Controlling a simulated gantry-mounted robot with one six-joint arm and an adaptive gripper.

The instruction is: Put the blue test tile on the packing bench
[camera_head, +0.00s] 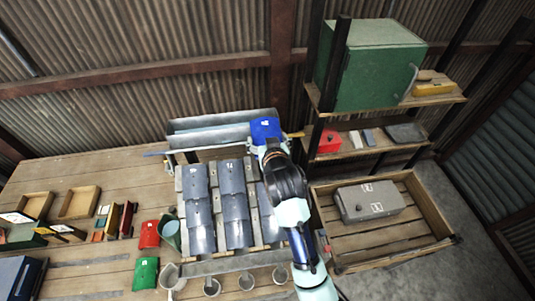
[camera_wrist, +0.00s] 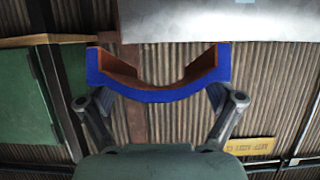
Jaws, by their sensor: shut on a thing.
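The blue test tile (camera_head: 266,128) is held up at the end of my arm, in front of a grey metal trough. In the wrist view the tile (camera_wrist: 158,95) is a curved piece with a blue edge and a brown inner face. My gripper (camera_head: 271,146) is shut on it, with one finger at each side of the curve. A wooden bench (camera_head: 115,180) spreads across the left and middle of the head view; I cannot tell for sure that it is the packing bench.
Columns of grey tiles (camera_head: 236,205) stand below the gripper. The grey trough (camera_head: 205,130) lies behind. A shelf with a green cabinet (camera_head: 370,65) and a wooden crate (camera_head: 390,252) stand right.

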